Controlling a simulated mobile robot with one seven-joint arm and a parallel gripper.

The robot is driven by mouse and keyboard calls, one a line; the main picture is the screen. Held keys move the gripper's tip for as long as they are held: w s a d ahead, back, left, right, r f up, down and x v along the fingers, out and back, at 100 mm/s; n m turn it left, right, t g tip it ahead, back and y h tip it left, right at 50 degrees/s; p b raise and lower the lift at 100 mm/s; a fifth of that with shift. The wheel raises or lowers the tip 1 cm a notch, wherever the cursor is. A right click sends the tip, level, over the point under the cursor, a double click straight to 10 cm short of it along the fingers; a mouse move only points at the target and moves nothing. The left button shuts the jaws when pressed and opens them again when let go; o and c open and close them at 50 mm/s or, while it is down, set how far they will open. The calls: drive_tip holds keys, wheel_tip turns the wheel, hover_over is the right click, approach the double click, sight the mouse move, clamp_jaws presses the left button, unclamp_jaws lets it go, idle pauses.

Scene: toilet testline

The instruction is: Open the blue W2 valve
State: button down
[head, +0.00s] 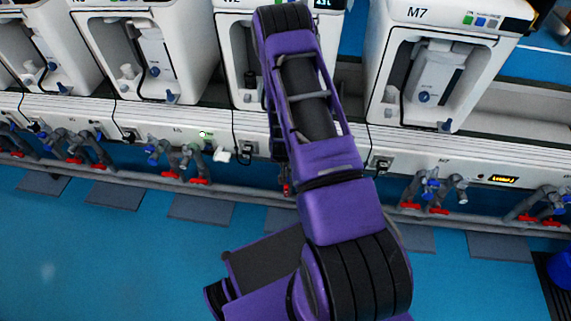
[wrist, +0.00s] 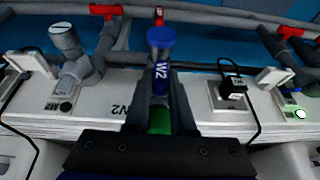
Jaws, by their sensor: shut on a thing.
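The blue W2 valve (wrist: 160,76) is in the middle of the wrist view, with a round blue top (wrist: 160,38) and a pale W2 marking. My gripper (wrist: 161,97) reaches up from the bottom of the wrist view, its dark fingers on both sides of the blue handle. It is shut on the handle. A green part shows between the fingers, lower down. How far the valve is turned cannot be told. In the head view, my purple arm hides the W2 valve and my gripper.
Red-handled taps (wrist: 106,11) and grey pipes run close by on both sides. A black plug (wrist: 232,88) with a cable sits right of the valve. In the head view, white machines (head: 440,60) line the back and blue floor (head: 90,260) lies open in front.

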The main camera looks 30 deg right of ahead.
drive_tip(key=shift+s+f, duration=0.1)
drive_tip(key=shift+s, duration=0.1)
idle(0.3)
drive_tip(key=c, duration=0.9)
unclamp_jaws()
drive_tip(key=shift+o, duration=0.7)
drive_tip(key=shift+w, duration=0.15)
drive_tip(key=p+v, duration=0.3)
drive_tip(key=v, duration=1.4)
drive_tip(key=shift+w+a+r, duration=0.2)
drive_tip(key=shift+a+r, duration=0.1)
drive_tip(key=shift+a, duration=0.1)
